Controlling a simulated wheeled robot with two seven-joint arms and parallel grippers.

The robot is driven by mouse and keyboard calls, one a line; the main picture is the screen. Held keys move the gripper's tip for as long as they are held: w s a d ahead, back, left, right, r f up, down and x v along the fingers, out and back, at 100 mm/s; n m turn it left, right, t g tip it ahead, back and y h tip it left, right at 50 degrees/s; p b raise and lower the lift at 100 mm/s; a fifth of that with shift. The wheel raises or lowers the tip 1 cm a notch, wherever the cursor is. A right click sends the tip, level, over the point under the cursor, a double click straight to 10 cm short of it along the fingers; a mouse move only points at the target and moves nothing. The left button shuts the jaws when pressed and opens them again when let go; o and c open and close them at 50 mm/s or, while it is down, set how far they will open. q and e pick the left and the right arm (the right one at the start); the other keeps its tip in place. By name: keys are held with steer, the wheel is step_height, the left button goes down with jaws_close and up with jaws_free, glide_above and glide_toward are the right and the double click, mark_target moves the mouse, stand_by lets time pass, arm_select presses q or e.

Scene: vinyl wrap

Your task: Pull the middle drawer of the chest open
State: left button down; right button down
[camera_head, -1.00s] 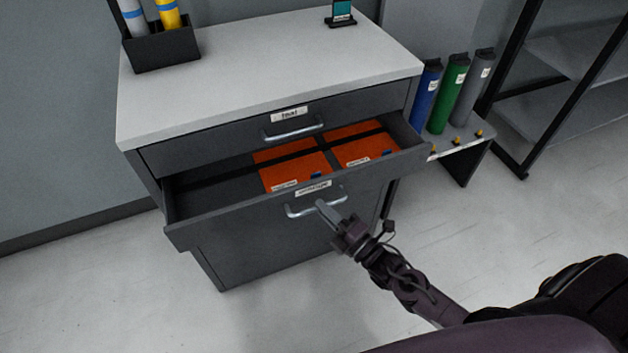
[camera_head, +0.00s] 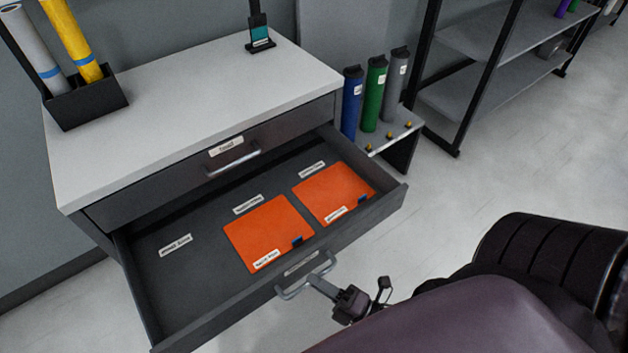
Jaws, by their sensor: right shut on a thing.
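The grey chest (camera_head: 100,222) stands at the left with a pale top. Its middle drawer (camera_head: 180,285) is pulled far out, showing most of its inside. Two orange packets (camera_head: 262,229) and (camera_head: 333,190) lie in it, with white labels on the drawer floor. My right gripper (camera_head: 318,283) is shut on the drawer's silver handle (camera_head: 290,293) at the front. The top drawer (camera_head: 205,160) above is closed. The chest's lower part is hidden behind the open drawer. My left gripper is not in view.
A black holder (camera_head: 88,104) with grey and yellow rolls and a small black stand (camera_head: 260,36) are on the chest top. A low side shelf (camera_head: 393,128) bears blue, green and grey rolls. A black-framed rack (camera_head: 480,85) stands behind. Floor (camera_head: 455,190) at the right is clear.

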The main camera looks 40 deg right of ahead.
steer(key=c, duration=1.5)
jaws_free()
steer(key=b+v, duration=0.1)
steer(key=v, duration=0.7)
